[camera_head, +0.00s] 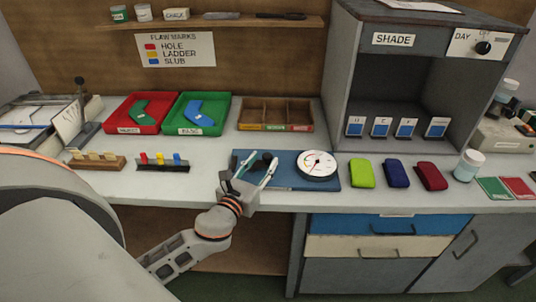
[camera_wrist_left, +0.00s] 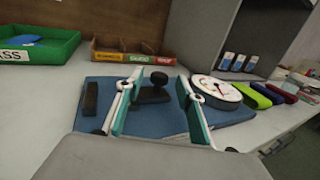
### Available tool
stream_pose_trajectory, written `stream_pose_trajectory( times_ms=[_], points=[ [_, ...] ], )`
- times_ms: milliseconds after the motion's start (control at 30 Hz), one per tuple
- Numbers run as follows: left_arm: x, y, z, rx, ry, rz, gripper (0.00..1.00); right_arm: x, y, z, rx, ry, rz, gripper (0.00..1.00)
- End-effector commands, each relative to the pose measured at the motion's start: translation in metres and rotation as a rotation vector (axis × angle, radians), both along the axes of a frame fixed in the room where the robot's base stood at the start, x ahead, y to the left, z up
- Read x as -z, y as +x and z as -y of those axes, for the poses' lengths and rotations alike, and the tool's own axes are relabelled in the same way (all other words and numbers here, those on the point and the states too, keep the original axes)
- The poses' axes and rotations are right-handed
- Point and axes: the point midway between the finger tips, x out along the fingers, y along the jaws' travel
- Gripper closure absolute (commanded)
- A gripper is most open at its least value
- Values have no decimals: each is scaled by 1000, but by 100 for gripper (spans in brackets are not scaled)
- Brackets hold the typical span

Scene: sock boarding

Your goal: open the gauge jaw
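The gauge is a blue base plate (camera_head: 288,182) on the bench with a round white dial (camera_head: 317,164) at its right. Its black jaw knob (camera_head: 267,156) stands left of the dial. The left wrist view also shows the plate (camera_wrist_left: 150,118), the dial (camera_wrist_left: 215,90), the knob on a dark block (camera_wrist_left: 152,90) and a second dark block (camera_wrist_left: 91,98) at the left. My left gripper (camera_head: 254,172) is open over the plate's front part. In the left wrist view its teal-padded fingers (camera_wrist_left: 157,104) appear either side of the knob, with gaps; contact is not visible. My right gripper is out of view.
Behind the gauge is a wooden divided tray (camera_head: 276,127); red (camera_head: 111,128) and green (camera_head: 222,127) trays lie left. Lime (camera_head: 361,173), navy (camera_head: 396,173) and dark red (camera_head: 431,176) folded pieces lie right, below the grey shade box (camera_head: 345,62).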

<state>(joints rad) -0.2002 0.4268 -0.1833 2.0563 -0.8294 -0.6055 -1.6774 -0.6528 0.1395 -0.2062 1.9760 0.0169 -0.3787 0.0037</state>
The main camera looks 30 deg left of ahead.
Motion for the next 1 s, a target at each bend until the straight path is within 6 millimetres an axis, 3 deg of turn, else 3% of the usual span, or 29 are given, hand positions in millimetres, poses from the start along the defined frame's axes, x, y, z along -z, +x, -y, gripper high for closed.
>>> stream_pose_trajectory(
  times_ms=[233,600,633,767,1000],
  points=[
    [0,30,-5,0,1,0,63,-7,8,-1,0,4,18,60],
    [0,37,-6,1,-1,-1,63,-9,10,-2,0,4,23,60],
    [1,37,-6,1,-1,-1,65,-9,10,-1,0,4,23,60],
    [0,37,-6,1,-1,-1,99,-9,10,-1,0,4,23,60],
    [-2,42,2,0,-3,0,100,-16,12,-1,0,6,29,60]
  ],
)
